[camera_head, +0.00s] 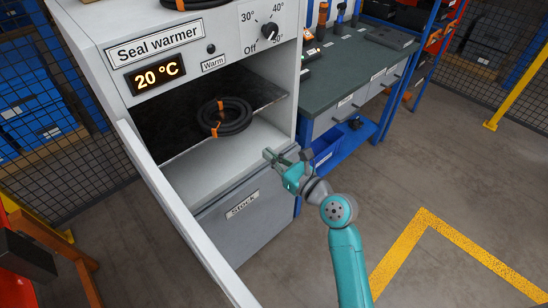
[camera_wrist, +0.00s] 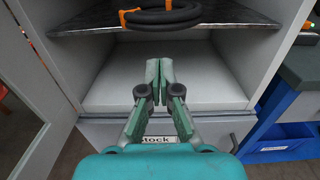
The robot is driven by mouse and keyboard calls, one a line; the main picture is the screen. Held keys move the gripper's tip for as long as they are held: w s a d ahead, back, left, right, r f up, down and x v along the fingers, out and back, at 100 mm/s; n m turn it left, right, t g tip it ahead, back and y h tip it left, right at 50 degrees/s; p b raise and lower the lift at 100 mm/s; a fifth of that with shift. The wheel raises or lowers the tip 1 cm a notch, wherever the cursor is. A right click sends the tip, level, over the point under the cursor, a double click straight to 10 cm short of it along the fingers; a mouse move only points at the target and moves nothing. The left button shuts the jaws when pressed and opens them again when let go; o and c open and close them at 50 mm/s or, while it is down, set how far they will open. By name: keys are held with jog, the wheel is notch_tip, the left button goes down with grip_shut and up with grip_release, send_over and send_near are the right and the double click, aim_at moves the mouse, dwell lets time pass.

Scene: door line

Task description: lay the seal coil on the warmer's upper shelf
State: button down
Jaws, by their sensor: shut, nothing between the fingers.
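The seal warmer (camera_head: 190,95) is a light grey cabinet with its door (camera_head: 165,190) standing open. A black seal coil with orange ties (camera_head: 224,117) lies on the dark upper shelf (camera_head: 170,120) inside. The coil also shows at the top of the wrist view (camera_wrist: 165,14), near the shelf's front edge (camera_wrist: 215,27). My gripper (camera_head: 284,158) is shut and empty. It is in front of the warmer's right side, below the coil. In the wrist view my gripper (camera_wrist: 159,72) points at the empty lower compartment (camera_wrist: 205,85).
The display reads 20 °C, and the dial (camera_head: 268,31) points near Off. Another black coil (camera_head: 190,3) lies on top of the warmer. A drawer marked Stock (camera_head: 242,205) is below. A green-topped workbench (camera_head: 345,75) stands at the right. The floor at front right is clear.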

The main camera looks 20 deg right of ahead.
aim_at(241, 132)
jog(key=x, duration=1)
jog(key=shift+x, duration=1.6)
jog(key=shift+s+d, duration=0.1)
jog(key=shift+d, duration=0.05)
